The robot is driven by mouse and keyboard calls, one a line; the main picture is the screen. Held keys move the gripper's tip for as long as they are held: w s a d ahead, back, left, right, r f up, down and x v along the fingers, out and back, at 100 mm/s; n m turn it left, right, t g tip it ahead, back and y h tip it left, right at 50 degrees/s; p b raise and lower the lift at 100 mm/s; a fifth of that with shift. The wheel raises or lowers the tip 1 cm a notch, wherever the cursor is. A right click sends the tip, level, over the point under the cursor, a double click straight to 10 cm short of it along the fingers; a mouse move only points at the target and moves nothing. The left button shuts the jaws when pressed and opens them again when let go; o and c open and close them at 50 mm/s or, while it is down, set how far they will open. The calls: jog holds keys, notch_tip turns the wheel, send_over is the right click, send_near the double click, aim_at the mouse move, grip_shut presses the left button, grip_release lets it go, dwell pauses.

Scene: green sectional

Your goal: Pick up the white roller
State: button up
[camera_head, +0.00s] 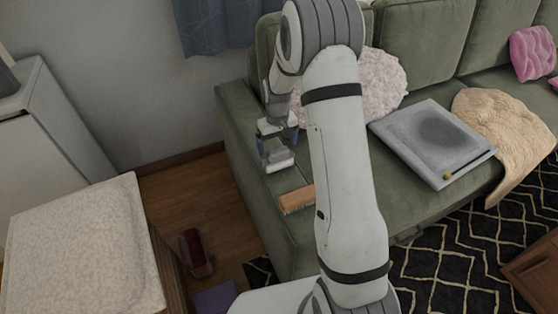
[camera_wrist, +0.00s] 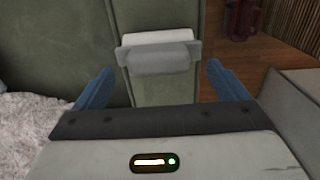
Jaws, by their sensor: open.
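The white roller (camera_head: 279,162) lies on the green sofa's left armrest, below my gripper (camera_head: 277,137) in the head view. In the wrist view the white roller (camera_wrist: 158,36) shows as a white cylinder with a pale grey part (camera_wrist: 160,58) on its near side. It is ahead of the gap between my blue fingertips (camera_wrist: 160,74), roughly centred. My gripper is open, with nothing seen held between the fingers. My arm hides part of the sofa behind it in the head view.
A wooden-backed brush (camera_head: 296,200) lies on the armrest nearer the front. A fluffy pillow (camera_head: 383,88), a grey square object (camera_head: 432,140) and a beige throw (camera_head: 505,125) are on the seat. A red object (camera_head: 196,253) stands on the floor beside a pale-topped cabinet (camera_head: 80,245).

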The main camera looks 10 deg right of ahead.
aim_at(278, 150)
notch_tip(278, 150, down, 4)
jog(key=shift+d+f, duration=0.15)
jog(key=shift+s, duration=0.1)
jog(key=shift+c, duration=0.3)
jog(key=c, duration=1.1)
notch_tip(278, 150, up, 10)
jog(key=shift+r, duration=0.1)
jog(key=shift+c, duration=0.2)
